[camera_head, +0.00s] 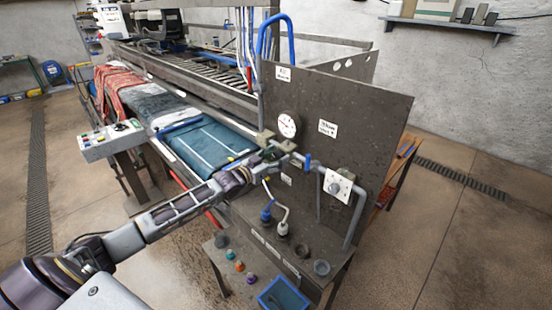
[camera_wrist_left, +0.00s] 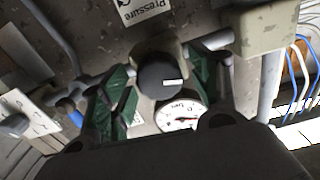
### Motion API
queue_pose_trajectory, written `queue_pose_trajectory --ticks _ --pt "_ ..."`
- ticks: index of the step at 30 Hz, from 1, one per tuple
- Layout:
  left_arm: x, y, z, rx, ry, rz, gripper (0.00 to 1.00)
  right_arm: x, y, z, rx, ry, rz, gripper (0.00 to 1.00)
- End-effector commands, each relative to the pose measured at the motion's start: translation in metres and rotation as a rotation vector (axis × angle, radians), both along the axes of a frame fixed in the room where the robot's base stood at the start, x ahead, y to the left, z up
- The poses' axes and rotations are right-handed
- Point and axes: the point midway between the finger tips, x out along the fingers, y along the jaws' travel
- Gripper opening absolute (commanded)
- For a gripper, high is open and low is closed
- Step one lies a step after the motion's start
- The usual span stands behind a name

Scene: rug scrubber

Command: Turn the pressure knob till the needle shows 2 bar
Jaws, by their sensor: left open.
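The black pressure knob (camera_wrist_left: 161,81) with a white mark sits on its regulator in the left wrist view. My left gripper (camera_wrist_left: 163,88) is open, with its green-padded fingers on either side of the knob. I cannot tell whether the pads touch it. In the head view my left gripper (camera_head: 272,156) is at the panel, just below the gauge, and the knob is largely hidden there. The round white gauge (camera_head: 287,125) also shows in the left wrist view (camera_wrist_left: 181,115), partly covered by the gripper. Its needle reading is too small to tell. My right gripper is not in view.
The upright grey panel (camera_head: 348,112) carries pipes, a blue valve handle (camera_head: 308,161) and a white dial box (camera_head: 337,187). A "Pressure" label (camera_wrist_left: 143,10) is near the knob. Below are a bench with colored buttons and a blue tray (camera_head: 283,296). A control box (camera_head: 111,140) stands left.

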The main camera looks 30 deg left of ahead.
Motion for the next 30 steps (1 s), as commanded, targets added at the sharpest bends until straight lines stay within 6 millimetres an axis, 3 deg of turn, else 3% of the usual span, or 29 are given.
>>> queue_pose_trajectory --ticks 13,30 --pt "-0.005 0.002 0.000 0.000 -0.001 0.000 0.62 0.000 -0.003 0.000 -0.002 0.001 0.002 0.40" --pt "-0.034 0.012 0.000 0.000 0.000 0.000 0.62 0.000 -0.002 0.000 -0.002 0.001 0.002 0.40"
